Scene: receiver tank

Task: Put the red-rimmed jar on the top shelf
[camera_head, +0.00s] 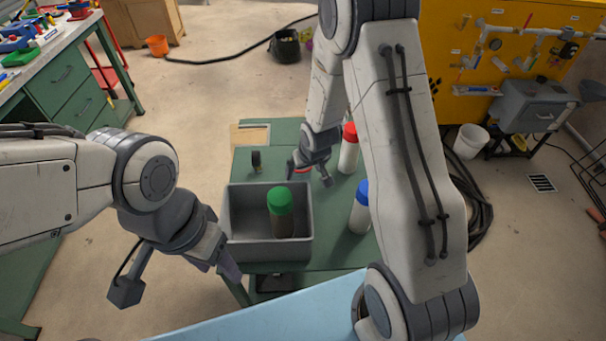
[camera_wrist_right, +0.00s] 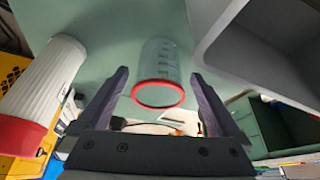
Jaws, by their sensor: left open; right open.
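The red-rimmed jar (camera_wrist_right: 160,62) is clear with a red ring at its rim, and shows between the fingers in the right wrist view. In the head view only a bit of its red rim (camera_head: 303,169) shows; my right gripper hides the rest. My right gripper (camera_head: 308,178) is open, with its fingers (camera_wrist_right: 159,78) on either side of the jar and visible gaps between. My left gripper (camera_head: 218,268) is open and empty, beside the near left corner of the grey bin. I cannot make out a top shelf.
The green table (camera_head: 330,250) holds a grey bin (camera_head: 238,247) with a green-capped bottle (camera_head: 281,218) inside. A red-capped white bottle (camera_head: 349,152) and a blue-capped one (camera_head: 360,212) stand to the right. A small dark item (camera_head: 256,160) is at the back left.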

